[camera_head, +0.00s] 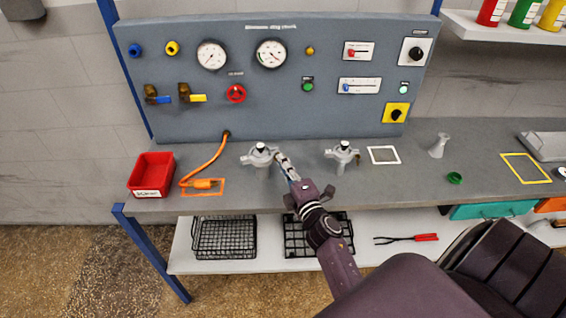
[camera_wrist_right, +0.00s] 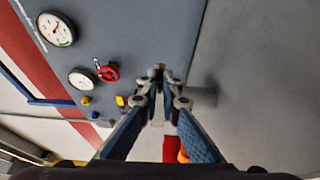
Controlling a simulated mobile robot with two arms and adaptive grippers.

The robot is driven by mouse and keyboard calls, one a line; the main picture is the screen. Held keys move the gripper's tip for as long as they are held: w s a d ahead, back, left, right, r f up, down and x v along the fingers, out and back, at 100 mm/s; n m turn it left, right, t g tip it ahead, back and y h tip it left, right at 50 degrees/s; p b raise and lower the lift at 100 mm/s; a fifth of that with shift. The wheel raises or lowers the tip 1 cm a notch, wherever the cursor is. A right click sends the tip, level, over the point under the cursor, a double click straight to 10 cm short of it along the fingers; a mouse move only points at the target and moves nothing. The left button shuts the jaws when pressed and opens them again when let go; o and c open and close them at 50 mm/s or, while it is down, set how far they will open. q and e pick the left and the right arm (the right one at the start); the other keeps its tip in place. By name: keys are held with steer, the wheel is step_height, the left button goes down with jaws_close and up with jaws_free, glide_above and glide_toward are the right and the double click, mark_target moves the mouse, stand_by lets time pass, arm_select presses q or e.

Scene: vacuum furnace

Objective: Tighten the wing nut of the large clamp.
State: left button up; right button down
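Two grey metal clamps with black-tipped tops stand on the bench: a left clamp (camera_head: 262,159) and a right clamp (camera_head: 342,157). The left one looks slightly larger. My right gripper (camera_head: 279,157) reaches from the front to the right side of the left clamp, level with its wing nut. In the right wrist view its fingertips (camera_wrist_right: 159,84) come close together, with grey clamp metal at and behind the tips. Whether they grip a wing or only sit beside it cannot be told. My left gripper is in neither view.
An upright panel (camera_head: 330,120) with gauges, valves and switches stands behind. A red bin (camera_head: 152,173) and an orange hose (camera_head: 211,160) lie left. A white outline (camera_head: 384,155), grey flask-shaped part (camera_head: 439,146) and green ring (camera_head: 455,178) lie right. Wire baskets (camera_head: 224,238) sit below.

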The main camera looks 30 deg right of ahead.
steer(key=shift+m, duration=0.3)
steer(key=m+p, duration=0.1)
steer(key=m, duration=0.3)
steer(key=shift+m, duration=0.3)
steer(key=m+p, duration=0.1)
steer(key=m, duration=0.3)
steer(key=m+p, duration=0.1)
steer(key=m, duration=0.4)
steer(key=shift+m, duration=1.9)
steer(key=c, duration=2.2)
jaws_free()
steer(key=shift+o, duration=0.2)
steer(key=shift+s, duration=0.1)
